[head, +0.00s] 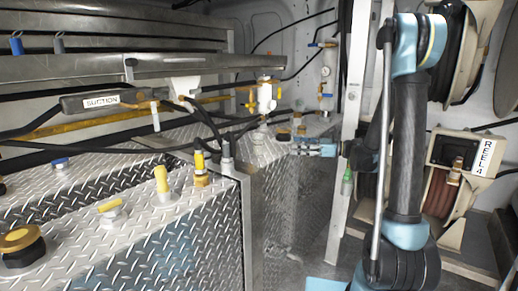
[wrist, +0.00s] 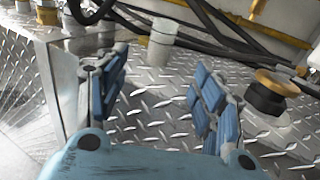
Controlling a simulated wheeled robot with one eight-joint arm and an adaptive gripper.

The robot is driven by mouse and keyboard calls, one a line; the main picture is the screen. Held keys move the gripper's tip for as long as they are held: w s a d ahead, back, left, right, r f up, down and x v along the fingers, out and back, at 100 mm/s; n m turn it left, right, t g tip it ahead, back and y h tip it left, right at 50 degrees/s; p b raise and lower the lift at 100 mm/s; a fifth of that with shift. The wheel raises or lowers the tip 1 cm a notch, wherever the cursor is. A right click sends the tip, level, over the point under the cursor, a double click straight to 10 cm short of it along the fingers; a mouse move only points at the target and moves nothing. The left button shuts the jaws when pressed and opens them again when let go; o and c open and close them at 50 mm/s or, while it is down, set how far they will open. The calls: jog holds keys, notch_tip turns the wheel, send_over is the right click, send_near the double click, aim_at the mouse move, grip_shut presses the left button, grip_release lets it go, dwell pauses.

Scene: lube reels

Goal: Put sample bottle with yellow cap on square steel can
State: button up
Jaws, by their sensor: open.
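My gripper (head: 296,148) is open and empty, low over a diamond-plate tank top in the head view. Its blue-padded fingers (wrist: 160,72) stand well apart in the wrist view. A pale translucent cylinder (wrist: 162,42) stands upright beyond them, apart from both; I cannot tell whether it is the sample bottle. Small yellow-topped items stand on the nearer plate top: a tapered one (head: 162,182) and a taller one on a brass fitting (head: 200,166). I cannot tell which is the yellow-capped sample bottle. I cannot make out the square steel can with certainty.
A black fitting with a brass cap (wrist: 268,94) stands right of my fingers. Dark hoses (wrist: 195,40) run behind the cylinder. A white valve body (head: 265,98) rises behind the tank. Hose reels (head: 455,165) are at the right. Bare plate lies between my fingers.

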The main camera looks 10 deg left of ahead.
send_near(258, 143)
jog(key=a, duration=0.1)
jog(key=w+a, duration=0.1)
jog(key=a, duration=0.1)
jog(key=w+a, duration=0.1)
jog(key=a, duration=0.1)
jog(key=shift+f, duration=0.2)
jog(key=shift+w+a+f, duration=0.1)
jog(key=shift+a, duration=1.25)
jog(key=shift+w+a+f, duration=0.1)
jog(key=shift+a, duration=1.25)
jog(key=c, duration=1.3)
